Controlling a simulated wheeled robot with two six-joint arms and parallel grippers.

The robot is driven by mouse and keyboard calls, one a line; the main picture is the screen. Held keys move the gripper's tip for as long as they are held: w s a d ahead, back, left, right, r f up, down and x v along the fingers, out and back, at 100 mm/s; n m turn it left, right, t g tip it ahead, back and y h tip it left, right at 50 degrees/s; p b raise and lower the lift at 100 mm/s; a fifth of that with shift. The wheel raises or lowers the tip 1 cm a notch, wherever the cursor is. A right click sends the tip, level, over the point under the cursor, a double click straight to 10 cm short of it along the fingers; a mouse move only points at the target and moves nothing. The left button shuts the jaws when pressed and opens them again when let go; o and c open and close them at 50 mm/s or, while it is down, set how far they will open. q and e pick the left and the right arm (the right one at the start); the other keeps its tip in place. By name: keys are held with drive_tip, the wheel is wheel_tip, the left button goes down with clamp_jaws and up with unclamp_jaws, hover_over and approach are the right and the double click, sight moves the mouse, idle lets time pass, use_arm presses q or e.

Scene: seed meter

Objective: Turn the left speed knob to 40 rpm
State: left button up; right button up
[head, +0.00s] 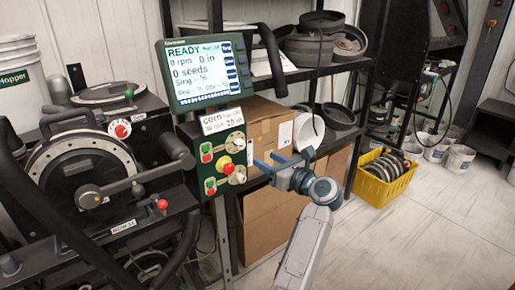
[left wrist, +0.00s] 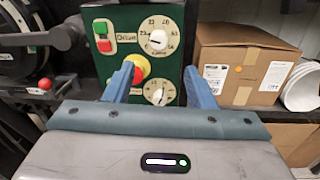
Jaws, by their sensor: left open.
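The green control panel (head: 222,160) stands at centre in the head view and shows in the left wrist view (left wrist: 118,62). It carries an upper white dial knob (head: 235,143), also in the left wrist view (left wrist: 159,37), and a lower one (head: 238,174), also in the left wrist view (left wrist: 159,92). I cannot tell which is the left speed knob; their exact settings are too small to read. My left gripper (head: 265,161) is open and empty, in front of the panel's right side. Its fingers (left wrist: 158,70) frame the lower knob in the left wrist view, apart from it. My right gripper is not in view.
A red-and-yellow stop button (left wrist: 140,68) sits between the knobs, near the left finger. The display (head: 202,72) above reads READY and 0 rpm. A cardboard box (left wrist: 240,70) is right of the panel. The seed meter (head: 82,170) is left. Open floor lies at right.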

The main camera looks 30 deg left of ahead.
use_arm(q)
drive_tip(key=p, duration=0.2)
approach(242, 146)
drive_tip(key=a, duration=0.2)
drive_tip(key=x, duration=0.2)
drive_tip(key=p+x, duration=0.1)
drive_tip(key=x, duration=0.2)
drive_tip(key=shift+w+d+r, duration=0.1)
drive_tip(key=shift+w+r, duration=0.05)
drive_tip(key=shift+w, duration=0.15)
drive_tip(key=shift+w+a, duration=0.15)
drive_tip(key=shift+a, duration=0.45)
drive_tip(key=shift+w+a, duration=0.1)
drive_tip(key=c, duration=0.7)
drive_tip(key=shift+c, duration=1.3)
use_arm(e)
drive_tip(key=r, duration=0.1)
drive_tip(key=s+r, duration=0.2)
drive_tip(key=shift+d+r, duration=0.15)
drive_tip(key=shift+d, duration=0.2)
